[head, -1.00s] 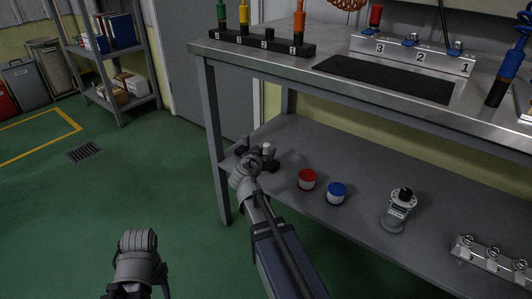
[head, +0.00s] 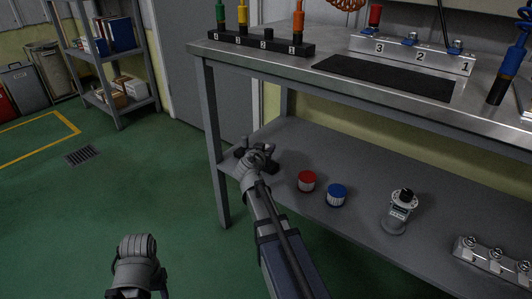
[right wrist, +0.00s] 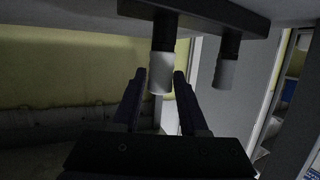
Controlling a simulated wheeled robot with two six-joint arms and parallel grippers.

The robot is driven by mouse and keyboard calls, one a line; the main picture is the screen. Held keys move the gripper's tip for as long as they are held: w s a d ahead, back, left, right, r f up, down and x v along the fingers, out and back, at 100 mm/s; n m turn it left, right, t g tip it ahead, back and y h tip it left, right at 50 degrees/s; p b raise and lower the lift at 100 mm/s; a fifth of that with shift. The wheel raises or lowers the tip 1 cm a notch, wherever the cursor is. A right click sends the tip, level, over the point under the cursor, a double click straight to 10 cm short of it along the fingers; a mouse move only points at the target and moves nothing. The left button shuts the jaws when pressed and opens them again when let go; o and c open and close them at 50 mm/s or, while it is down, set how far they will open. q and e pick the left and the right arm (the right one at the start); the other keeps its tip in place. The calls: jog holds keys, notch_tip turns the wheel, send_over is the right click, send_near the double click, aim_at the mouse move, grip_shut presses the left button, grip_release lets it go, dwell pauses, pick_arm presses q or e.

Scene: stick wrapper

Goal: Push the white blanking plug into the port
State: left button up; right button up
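My right gripper (head: 259,155) reaches over the lower shelf at a small dark rack (head: 271,166). In the right wrist view, which looks inverted, the open fingers (right wrist: 158,73) stand on either side of a white plug (right wrist: 161,73) with a black body, with small gaps showing. A second white plug (right wrist: 226,70) is beside it on the same dark rack (right wrist: 200,12). On the bench top, a metal port block (head: 413,52) is marked 3, 2, 1; which port is meant cannot be told. My left gripper (head: 136,262) is low at the left, fingers not clearly visible.
A red-topped jar (head: 307,181), a blue-topped jar (head: 336,195) and a grey fitting (head: 399,212) stand on the lower shelf (head: 360,170). A metal valve block (head: 493,260) is at lower right. A numbered black rack (head: 265,43) and a black mat (head: 385,78) are on the bench.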

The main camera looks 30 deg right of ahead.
grip_shut()
jog(key=shift+r, duration=0.1)
dwell(0.3)
notch_tip(320, 180, up, 10)
jog(key=p, duration=1)
jog(key=shift+r, duration=0.1)
